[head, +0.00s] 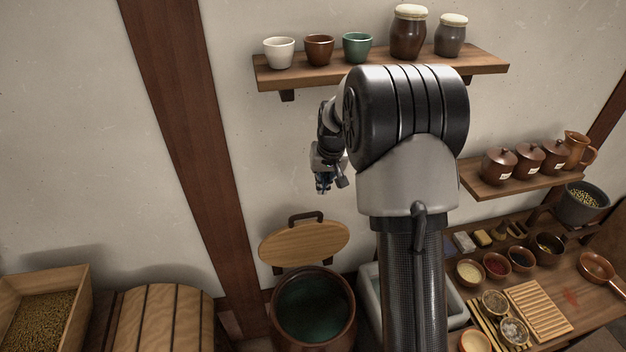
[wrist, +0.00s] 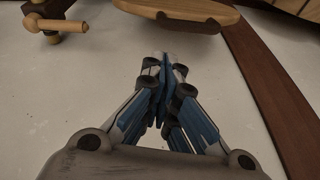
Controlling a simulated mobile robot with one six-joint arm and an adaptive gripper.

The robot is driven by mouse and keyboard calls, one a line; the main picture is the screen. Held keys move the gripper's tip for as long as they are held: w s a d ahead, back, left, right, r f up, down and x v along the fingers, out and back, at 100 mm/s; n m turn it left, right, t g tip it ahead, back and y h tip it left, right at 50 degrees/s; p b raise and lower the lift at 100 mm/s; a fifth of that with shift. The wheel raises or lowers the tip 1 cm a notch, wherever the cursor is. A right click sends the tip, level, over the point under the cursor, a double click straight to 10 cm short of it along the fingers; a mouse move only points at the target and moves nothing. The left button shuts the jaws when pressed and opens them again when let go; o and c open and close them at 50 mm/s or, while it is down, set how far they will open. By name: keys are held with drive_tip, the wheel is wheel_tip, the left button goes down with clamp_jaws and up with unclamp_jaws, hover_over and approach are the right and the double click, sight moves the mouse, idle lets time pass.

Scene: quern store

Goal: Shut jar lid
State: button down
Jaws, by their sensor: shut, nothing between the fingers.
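A large brown jar (head: 313,312) stands on the floor at the lower middle of the head view, its mouth open and its inside dark green. Its round wooden lid (head: 285,246) with a dark handle (head: 306,217) stands raised behind the mouth. The lid's edge also shows at the top of the wrist view (wrist: 180,14). My gripper (head: 323,188) is above the lid and apart from it, in front of the wall. In the wrist view my gripper (wrist: 165,62) has its fingers together with nothing between them.
A wall shelf (head: 390,68) with cups and capped jars is above my gripper. A dark wooden post (head: 190,120) runs down the wall to the left. A table (head: 590,300) with bowls stands at the right, and a grain box (head: 75,283) at the left.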

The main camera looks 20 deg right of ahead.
drive_tip(key=x, duration=0.8)
drive_tip(key=shift+f+p, duration=0.35)
drive_tip(key=shift+a+f, duration=0.1)
